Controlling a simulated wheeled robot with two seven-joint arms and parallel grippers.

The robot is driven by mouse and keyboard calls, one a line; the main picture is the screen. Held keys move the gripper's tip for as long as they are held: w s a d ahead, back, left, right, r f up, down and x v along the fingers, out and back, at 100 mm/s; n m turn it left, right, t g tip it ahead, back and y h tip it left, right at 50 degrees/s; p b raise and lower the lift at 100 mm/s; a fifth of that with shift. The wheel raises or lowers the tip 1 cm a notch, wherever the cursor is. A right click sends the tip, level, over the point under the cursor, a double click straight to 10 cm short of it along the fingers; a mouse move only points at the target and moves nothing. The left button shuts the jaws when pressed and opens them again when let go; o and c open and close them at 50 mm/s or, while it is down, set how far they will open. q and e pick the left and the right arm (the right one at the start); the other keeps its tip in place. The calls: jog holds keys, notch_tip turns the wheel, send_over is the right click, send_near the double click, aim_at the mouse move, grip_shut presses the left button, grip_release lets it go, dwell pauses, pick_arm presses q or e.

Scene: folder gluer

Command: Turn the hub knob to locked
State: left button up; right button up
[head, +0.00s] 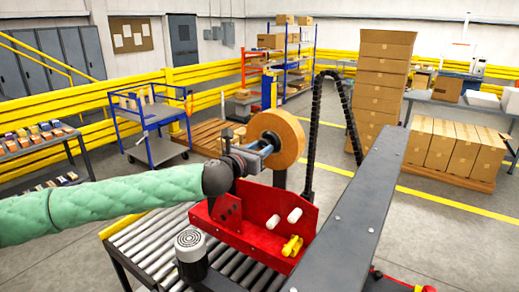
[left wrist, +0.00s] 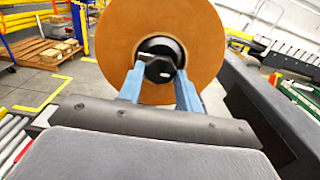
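The hub knob (left wrist: 160,68) is a black faceted piece at the centre of a big tan roll (left wrist: 115,45), with white marks on and around it. In the head view the roll (head: 285,142) stands upright above a red bracket (head: 232,226); the knob itself is hidden there. My left gripper (head: 264,150) reaches the roll's near left face. In the left wrist view its blue fingers (left wrist: 160,84) are apart, one on each side of the knob, with what looks like a thin gap; contact is not clear. My right gripper is out of view.
A long dark grey beam (head: 350,215) runs close on the right of the roll. A roller conveyor (head: 150,240) and a grey-topped black cylinder (head: 190,254) lie below my left arm. A black cable chain (head: 313,130) rises behind the roll.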

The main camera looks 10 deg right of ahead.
pick_arm(q)
jog(key=c, duration=0.4)
jog(key=shift+o, duration=0.2)
